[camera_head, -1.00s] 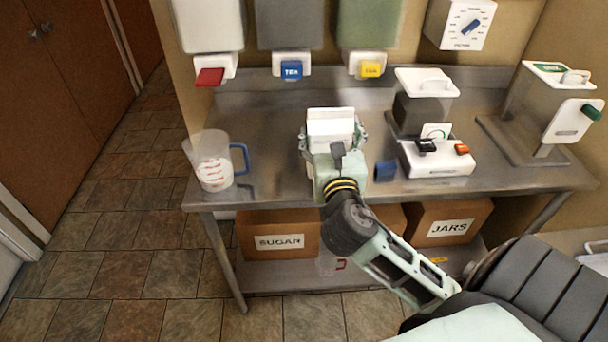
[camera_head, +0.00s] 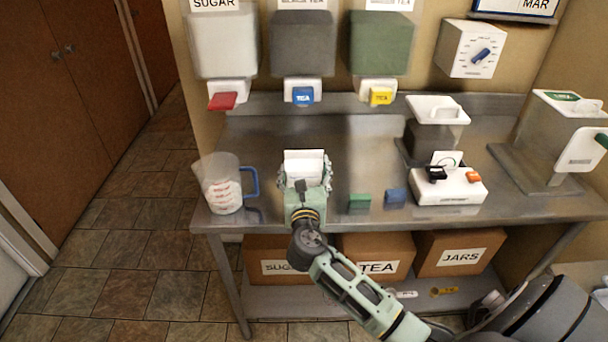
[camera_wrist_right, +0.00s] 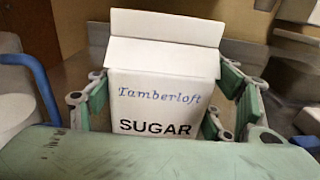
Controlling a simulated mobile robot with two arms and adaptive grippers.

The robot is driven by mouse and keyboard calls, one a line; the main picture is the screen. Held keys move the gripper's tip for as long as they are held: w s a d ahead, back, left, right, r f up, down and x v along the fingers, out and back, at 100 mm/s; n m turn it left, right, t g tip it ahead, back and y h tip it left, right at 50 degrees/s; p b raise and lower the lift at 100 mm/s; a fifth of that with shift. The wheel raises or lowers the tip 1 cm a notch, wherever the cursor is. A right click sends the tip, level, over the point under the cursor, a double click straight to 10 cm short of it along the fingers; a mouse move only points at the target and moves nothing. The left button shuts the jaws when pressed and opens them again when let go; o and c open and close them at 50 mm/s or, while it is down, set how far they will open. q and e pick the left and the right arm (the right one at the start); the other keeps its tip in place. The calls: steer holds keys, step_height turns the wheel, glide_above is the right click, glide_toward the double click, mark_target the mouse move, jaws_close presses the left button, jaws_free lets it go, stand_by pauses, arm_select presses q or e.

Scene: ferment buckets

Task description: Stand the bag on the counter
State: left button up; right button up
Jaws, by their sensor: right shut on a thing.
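The bag is a white sugar bag (camera_head: 303,164) marked "Tamberloft SUGAR", with a folded top. It looks upright at the front of the steel counter (camera_head: 332,205). Its lower part is hidden by my right gripper (camera_head: 304,182) in the head view, so I cannot tell whether its base touches the counter. In the right wrist view the bag (camera_wrist_right: 160,85) stands between the green fingers of my right gripper (camera_wrist_right: 165,110), which is shut on its sides. My left gripper is not in view.
A clear measuring jug (camera_head: 222,190) with a blue handle stands left of the bag. A green block (camera_head: 360,202) and a blue block (camera_head: 395,197) lie to its right. A white scale (camera_head: 450,187) is farther right. Dispensers (camera_head: 223,45) hang behind.

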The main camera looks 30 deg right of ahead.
steer(key=shift+f, duration=0.3)
steer(key=shift+f, duration=0.15)
steer(key=o, duration=1.6)
